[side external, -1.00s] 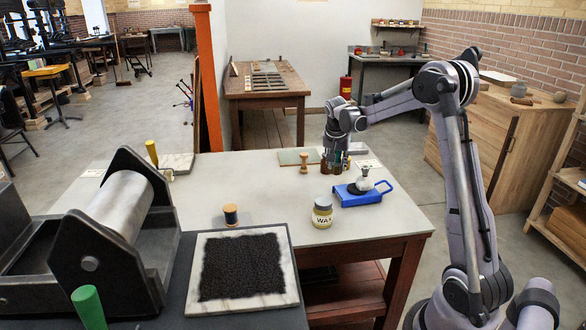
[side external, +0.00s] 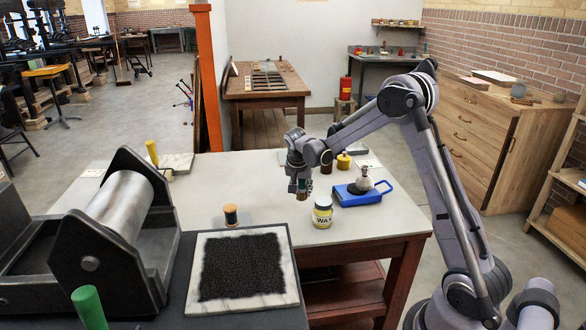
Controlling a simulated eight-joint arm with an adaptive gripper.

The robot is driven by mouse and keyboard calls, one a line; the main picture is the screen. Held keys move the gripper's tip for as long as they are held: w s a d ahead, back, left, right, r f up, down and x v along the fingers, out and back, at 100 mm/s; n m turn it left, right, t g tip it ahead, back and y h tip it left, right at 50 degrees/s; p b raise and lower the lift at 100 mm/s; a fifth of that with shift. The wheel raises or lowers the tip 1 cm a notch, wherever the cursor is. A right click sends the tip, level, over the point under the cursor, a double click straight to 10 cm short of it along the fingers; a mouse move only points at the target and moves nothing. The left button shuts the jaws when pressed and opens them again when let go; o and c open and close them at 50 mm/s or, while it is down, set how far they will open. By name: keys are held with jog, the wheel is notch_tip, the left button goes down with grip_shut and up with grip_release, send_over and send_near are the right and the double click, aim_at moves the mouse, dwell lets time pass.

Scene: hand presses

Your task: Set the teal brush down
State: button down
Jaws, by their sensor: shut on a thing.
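My gripper (side external: 300,187) is over the middle of the pale table, to the left of the wax jar. It is shut on the teal brush (side external: 293,186), of which only a small teal patch shows between the fingers. A brownish lower end shows just under the fingertips, close to the tabletop. I cannot tell whether it touches the table. The fingers hide most of the brush.
A wax jar (side external: 322,213) and a blue tray (side external: 358,196) with a pale-topped item stand to the right. A dark bottle (side external: 326,165) and a yellow jar (side external: 344,161) stand behind. A thread-like spool (side external: 231,215), an inked slab (side external: 289,262) and a roller press (side external: 115,215) are left.

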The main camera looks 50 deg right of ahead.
aim_at(298, 194)
jog(key=shift+w+a+f, duration=0.25)
jog(key=shift+w+f, duration=0.1)
jog(key=shift+f, duration=1.9)
jog(key=shift+f, duration=0.1)
jog(key=c, duration=1)
grip_release()
